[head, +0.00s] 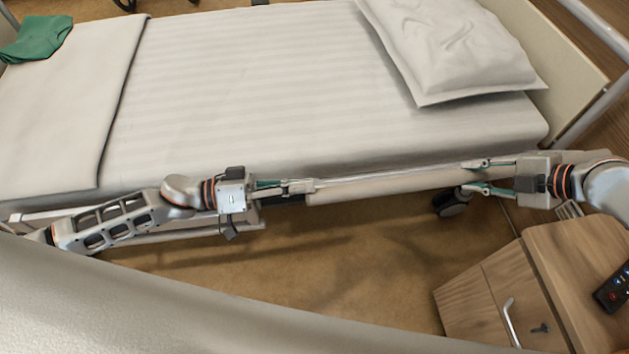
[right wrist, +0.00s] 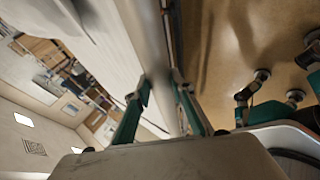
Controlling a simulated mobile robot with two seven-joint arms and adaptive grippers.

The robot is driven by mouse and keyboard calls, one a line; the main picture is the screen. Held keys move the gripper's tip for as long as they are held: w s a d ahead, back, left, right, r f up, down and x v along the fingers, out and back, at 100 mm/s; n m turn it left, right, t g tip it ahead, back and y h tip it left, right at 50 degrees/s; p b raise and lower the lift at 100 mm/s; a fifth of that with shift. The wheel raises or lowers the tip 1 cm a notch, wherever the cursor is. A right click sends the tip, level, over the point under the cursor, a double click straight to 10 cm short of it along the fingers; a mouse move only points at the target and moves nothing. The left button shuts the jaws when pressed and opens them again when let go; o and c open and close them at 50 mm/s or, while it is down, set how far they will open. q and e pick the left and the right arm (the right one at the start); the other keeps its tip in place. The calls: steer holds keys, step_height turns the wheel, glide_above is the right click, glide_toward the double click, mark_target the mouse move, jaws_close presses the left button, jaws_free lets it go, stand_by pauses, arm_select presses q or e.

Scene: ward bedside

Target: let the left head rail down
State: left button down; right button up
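The left head rail (head: 390,184) is a long pale bar along the near side of the bed, close to the mattress edge. My right gripper (head: 476,175) is at its right part, with one finger on each side of the bar. In the right wrist view the rail (right wrist: 143,35) runs between the two fingertips (right wrist: 161,80), which look closed against it. My left gripper (head: 300,186) is at the rail's left end, its fingertips overlapping that end. Its fingers are seen nearly edge-on, so its grip and any latch there are hidden.
The bed's white mattress (head: 250,100) bears a pillow (head: 450,45) and a green cloth (head: 38,38). A wooden bedside cabinet (head: 490,300) with a dark remote (head: 613,288) stands close below my right arm. A bed castor (head: 450,203) shows under the rail. Brown floor (head: 330,270) is clear in front.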

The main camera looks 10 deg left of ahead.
arm_select(q)
steer(key=shift+s+d+f, duration=0.1)
steer(key=shift+s+f, duration=0.25)
arm_select(e)
steer(key=o, duration=0.4)
steer(key=shift+w+r, duration=0.25)
steer(key=shift+w, duration=0.1)
steer(key=shift+o, duration=0.2)
arm_select(q)
steer(key=shift+w+r, duration=0.1)
arm_select(e)
steer(key=shift+s+r, duration=0.1)
